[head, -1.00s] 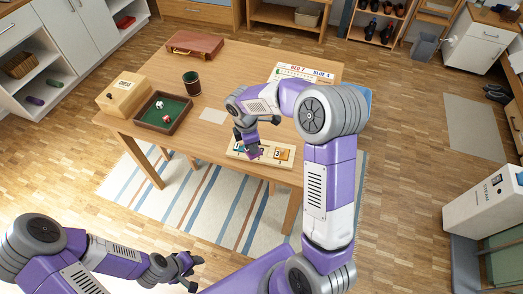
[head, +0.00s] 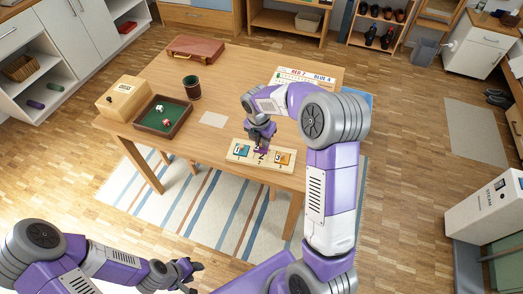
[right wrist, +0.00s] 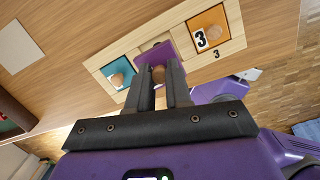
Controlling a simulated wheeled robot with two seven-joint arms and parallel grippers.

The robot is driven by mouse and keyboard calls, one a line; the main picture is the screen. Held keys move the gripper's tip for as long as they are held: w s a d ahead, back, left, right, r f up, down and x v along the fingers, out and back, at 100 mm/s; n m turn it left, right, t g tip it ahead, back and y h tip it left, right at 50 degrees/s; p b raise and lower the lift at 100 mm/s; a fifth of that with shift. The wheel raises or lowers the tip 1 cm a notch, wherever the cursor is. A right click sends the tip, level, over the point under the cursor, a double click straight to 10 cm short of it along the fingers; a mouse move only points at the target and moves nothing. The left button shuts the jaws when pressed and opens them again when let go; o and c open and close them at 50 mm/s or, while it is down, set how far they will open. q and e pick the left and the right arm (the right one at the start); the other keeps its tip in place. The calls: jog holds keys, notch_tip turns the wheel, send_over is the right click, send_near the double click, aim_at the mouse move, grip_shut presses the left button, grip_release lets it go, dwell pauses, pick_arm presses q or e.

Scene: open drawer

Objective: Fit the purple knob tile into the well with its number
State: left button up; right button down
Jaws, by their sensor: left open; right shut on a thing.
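The wooden number board (head: 250,161) lies near the table's front edge. A teal tile (right wrist: 118,75) sits in its left well and an orange tile (right wrist: 208,36) marked 3 in its right well. My right gripper (head: 261,143) is shut on the knob of the purple tile (right wrist: 155,54), over the middle well. In the head view a 2 shows just below the purple tile. I cannot tell whether the tile is seated or held just above, as the fingers (right wrist: 157,82) hide part of it. My left gripper (head: 191,269) is open and empty, away from the table.
On the table (head: 222,85) are a dice tray (head: 182,121), a wooden box (head: 124,96), a dark cup (head: 191,87), a brown case (head: 195,47), a pale card (head: 213,119) and a score sheet (head: 308,77).

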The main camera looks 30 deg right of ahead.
aim_at(259, 149)
jog(key=shift+f+b, duration=0.7)
jog(key=shift+f, duration=1.65)
jog(key=shift+f, duration=0.1)
jog(key=c, duration=1)
grip_release()
jog(key=shift+c, duration=0.2)
notch_tip(259, 149, up, 12)
jog(key=a+p, duration=0.1)
jog(key=p, duration=0.2)
jog(key=shift+s+a+p, duration=0.15)
jog(key=shift+s+p, duration=0.15)
jog(key=shift+s, duration=0.05)
